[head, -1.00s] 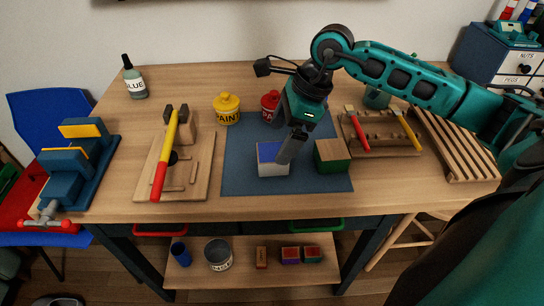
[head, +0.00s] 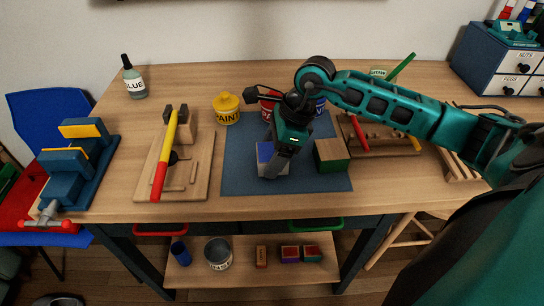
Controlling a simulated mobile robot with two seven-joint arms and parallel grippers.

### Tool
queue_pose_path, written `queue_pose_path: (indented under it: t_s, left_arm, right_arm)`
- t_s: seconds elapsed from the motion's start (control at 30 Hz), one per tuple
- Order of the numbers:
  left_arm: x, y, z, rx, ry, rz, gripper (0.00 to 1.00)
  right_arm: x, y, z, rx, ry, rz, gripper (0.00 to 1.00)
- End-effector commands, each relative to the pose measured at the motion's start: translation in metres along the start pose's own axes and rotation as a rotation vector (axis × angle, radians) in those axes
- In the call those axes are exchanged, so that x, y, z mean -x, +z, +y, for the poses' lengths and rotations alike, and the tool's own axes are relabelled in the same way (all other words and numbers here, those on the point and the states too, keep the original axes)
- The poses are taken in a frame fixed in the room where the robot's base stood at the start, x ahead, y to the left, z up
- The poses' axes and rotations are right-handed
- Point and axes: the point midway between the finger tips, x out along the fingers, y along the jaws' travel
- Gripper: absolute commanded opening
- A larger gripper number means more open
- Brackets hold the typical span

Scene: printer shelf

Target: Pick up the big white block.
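A white block with a blue top (head: 264,155) sits on the dark blue mat (head: 238,172). My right gripper (head: 277,166) points down at it from above and hides the block's right part. Its fingers overlap the block in this view. I cannot tell whether they touch it, or whether they are open or shut. My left gripper is not in view.
Paint pots stand behind, one yellow (head: 227,110). A wooden board with a red-and-yellow-handled tool (head: 163,160) lies left. A tool rack stands right. The mat's front strip is clear.

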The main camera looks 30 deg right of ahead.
Motion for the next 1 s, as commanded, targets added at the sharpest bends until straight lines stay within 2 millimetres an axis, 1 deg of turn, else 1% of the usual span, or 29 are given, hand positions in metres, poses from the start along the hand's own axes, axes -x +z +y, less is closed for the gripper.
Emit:
queue_pose_path:
  t_s: [0.03, 0.33, 0.6, 0.77, 0.87, 0.97, 1.0]
  left_arm:
    - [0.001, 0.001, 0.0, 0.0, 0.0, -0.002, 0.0]
    - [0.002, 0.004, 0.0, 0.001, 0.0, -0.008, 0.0]
    - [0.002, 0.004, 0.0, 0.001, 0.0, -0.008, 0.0]
    - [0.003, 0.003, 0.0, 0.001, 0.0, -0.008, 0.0]
    - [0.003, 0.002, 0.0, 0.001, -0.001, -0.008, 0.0]
    - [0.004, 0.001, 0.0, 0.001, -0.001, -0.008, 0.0]
    - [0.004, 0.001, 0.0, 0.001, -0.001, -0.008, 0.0]
  right_arm:
    - [0.0, 0.0, 0.0, 0.0, 0.0, 0.0, 0.68]
    - [0.0, 0.0, 0.0, 0.0, 0.0, 0.0, 0.39]
    - [0.002, 0.001, 0.0, 0.0, -0.001, -0.001, 0.39]
    - [0.011, 0.005, -0.001, 0.001, -0.002, -0.002, 0.39]
    - [0.024, 0.01, -0.001, 0.003, -0.005, -0.002, 0.39]
    - [0.043, 0.018, -0.002, 0.003, -0.007, -0.003, 0.39]
    - [0.053, 0.022, -0.002, 0.004, -0.008, -0.004, 0.39]
